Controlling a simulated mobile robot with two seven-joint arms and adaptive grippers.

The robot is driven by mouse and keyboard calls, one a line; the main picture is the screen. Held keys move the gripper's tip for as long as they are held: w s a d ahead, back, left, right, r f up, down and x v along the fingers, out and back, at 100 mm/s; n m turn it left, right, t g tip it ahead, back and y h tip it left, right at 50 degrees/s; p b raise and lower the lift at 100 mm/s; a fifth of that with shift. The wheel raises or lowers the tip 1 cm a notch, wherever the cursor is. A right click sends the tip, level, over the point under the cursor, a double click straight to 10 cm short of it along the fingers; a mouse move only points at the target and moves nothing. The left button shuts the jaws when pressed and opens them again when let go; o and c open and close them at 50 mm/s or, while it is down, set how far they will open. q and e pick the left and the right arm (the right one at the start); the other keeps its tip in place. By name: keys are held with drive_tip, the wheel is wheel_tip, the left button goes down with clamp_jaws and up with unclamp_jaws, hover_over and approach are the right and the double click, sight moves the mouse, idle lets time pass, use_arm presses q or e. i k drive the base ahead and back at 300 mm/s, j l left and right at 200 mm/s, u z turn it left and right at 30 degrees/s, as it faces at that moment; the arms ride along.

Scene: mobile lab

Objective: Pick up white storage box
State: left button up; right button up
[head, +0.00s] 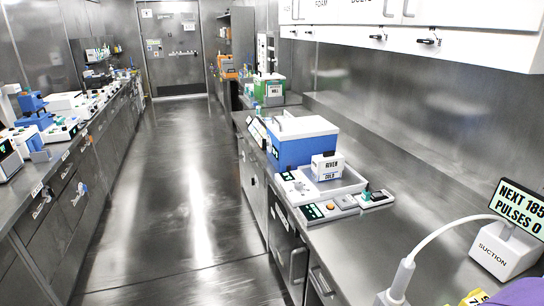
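A small white box (327,168) with dark lettering reading "RIVER" and "COLD" stands upright on the right counter. It sits in or at the back of a shallow white tray (348,186). Behind it stands a larger blue box with a white lid (305,126). I cannot tell which of these is the white storage box. Neither of my grippers shows in the head view.
A white suction unit (505,251) with a display and a pale hose stands at the lower right, near a purple object (520,293). Control panels (330,208) line the counter's front edge. White cabinets (430,35) hang above. The aisle floor (180,200) is clear.

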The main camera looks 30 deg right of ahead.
sight(328, 165)
drive_tip(key=i+j+z, duration=0.15)
drive_tip(key=i, duration=0.3)
drive_tip(key=i+j+z, duration=0.15)
drive_tip(key=i, duration=0.3)
drive_tip(key=i+j+z, duration=0.15)
drive_tip(key=i, duration=0.3)
drive_tip(key=j, duration=0.1)
